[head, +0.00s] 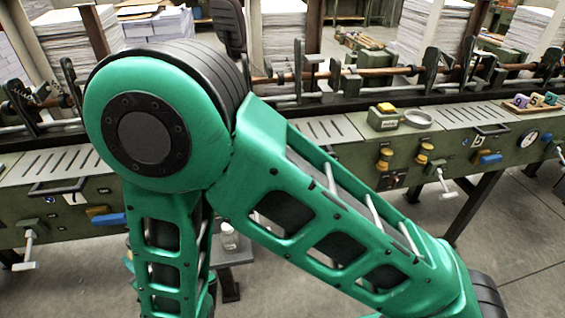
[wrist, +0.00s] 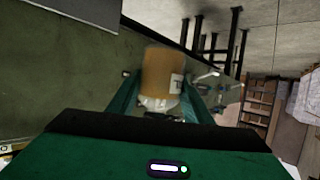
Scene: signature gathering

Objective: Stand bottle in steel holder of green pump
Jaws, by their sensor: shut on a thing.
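In the wrist view an amber-brown bottle (wrist: 163,72) with a white label on its side sits between the green fingers of my gripper (wrist: 160,100). The gripper is shut on it. A clear, whitish end of the bottle is nearest the palm. In the head view my arm fills the middle, and my gripper and the held bottle are out of sight. I cannot pick out the green pump or its steel holder for certain. Amber-yellow fittings (head: 385,158) show on the green machine front.
The long green machine (head: 330,155) crosses the head view, with handles and levers sticking out. On it are a small green box (head: 384,122), a round steel dish (head: 418,119) and a wooden tray (head: 531,106). A small clear bottle (head: 229,238) stands on a low grey stand. Open floor lies at right.

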